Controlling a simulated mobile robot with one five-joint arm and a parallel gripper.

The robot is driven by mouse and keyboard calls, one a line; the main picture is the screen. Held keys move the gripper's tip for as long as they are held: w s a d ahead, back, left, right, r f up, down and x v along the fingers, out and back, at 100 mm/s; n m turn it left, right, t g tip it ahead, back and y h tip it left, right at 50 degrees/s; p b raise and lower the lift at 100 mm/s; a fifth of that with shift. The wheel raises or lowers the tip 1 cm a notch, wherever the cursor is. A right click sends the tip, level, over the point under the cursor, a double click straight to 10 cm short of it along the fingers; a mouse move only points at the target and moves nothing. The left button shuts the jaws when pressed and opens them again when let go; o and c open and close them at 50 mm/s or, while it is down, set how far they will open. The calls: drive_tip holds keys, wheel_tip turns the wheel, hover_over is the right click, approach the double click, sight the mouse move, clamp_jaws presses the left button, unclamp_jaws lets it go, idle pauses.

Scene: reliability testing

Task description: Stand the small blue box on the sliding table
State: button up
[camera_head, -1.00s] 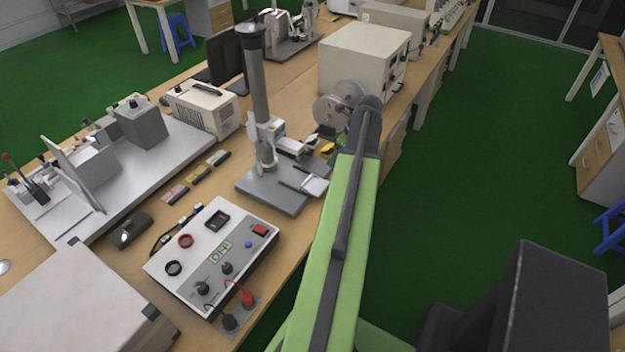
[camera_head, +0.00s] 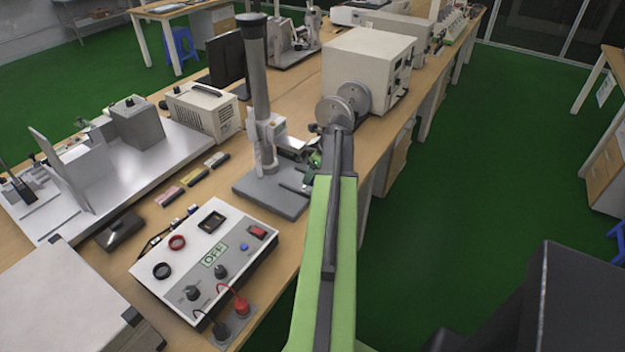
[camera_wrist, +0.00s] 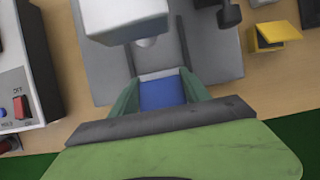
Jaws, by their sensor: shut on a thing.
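My gripper (camera_wrist: 160,86) is shut on the small blue box (camera_wrist: 163,95), whose blue face shows between the green fingers in the wrist view. In the head view my gripper (camera_head: 313,174) is mostly behind my arm, at the right edge of the stand's grey base plate (camera_head: 268,194). The box sits at the near end of two dark rails on that plate (camera_wrist: 218,60). A pale strip borders the box's far side; I cannot tell whether it belongs to the sliding table. I cannot tell whether the box touches anything below.
The stand's column (camera_head: 260,95) rises beside my gripper, and its white head (camera_wrist: 122,18) overhangs the rails. A control box (camera_head: 205,262) stands at near left. A yellow piece (camera_wrist: 272,36) lies right of the plate. The table edge is close, with green floor beyond.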

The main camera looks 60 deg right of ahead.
drive_tip(key=shift+f+b, duration=0.5)
drive_tip(key=shift+b, duration=0.1)
drive_tip(key=o, duration=1.4)
drive_tip(key=p+v, duration=1.2)
drive_tip(key=v, duration=0.1)
drive_tip(key=shift+w+r, duration=0.2)
